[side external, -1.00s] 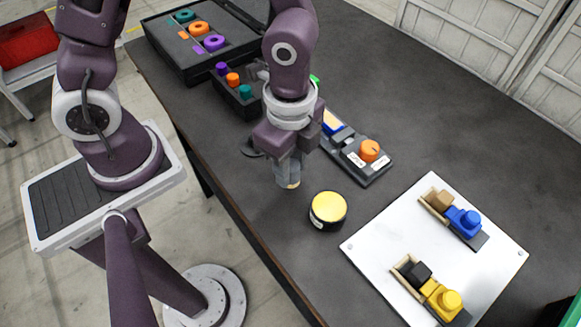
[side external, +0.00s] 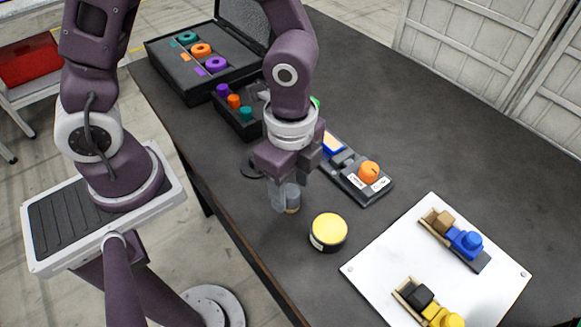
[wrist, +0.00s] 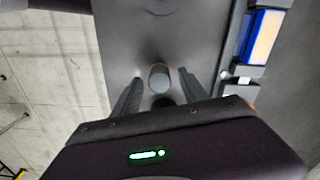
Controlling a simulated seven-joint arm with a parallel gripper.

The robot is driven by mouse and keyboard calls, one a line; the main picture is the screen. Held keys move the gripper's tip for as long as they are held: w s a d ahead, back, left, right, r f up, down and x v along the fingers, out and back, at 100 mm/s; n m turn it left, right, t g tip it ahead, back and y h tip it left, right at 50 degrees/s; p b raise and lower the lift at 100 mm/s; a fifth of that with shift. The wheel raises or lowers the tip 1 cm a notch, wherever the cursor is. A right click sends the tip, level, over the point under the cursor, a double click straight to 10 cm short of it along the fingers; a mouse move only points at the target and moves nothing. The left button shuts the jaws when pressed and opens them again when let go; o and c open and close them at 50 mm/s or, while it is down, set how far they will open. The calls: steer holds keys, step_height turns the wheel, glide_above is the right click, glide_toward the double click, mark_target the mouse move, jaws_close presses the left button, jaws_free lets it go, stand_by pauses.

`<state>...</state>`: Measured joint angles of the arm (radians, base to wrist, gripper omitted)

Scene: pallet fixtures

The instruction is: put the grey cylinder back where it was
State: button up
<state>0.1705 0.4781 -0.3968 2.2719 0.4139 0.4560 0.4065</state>
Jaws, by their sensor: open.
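The grey cylinder (side external: 292,196) is upright near the table's front edge, with a pale tan band at its base. It looks to stand on the table, though contact is hard to confirm. My gripper (side external: 285,205) is above it, pointing down, with its fingers open on either side. In the wrist view the cylinder (wrist: 159,77) lies between the two spread fingers (wrist: 157,88), with a visible gap on each side. A flat dark disc (side external: 251,167) lies on the table behind and left of my gripper, with nothing on it. It is partly hidden by the gripper.
A black tin with a yellow lid (side external: 329,230) stands close in front right. A panel with an orange knob (side external: 369,172) is at right. A white pallet plate (side external: 375,270) carries blue and yellow parts. A small rack (side external: 238,119) and an open case (side external: 165,78) are behind.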

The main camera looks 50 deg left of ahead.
mark_target(290, 190)
step_height(290, 190, up, 11)
steer(key=s+a+r+n+t, duration=0.5)
steer(key=s+a+r+n, duration=0.3)
steer(key=a+n, duration=0.4)
steer(key=n, duration=0.3)
steer(key=shift+r+t, duration=0.25)
steer(key=shift+t, duration=0.05)
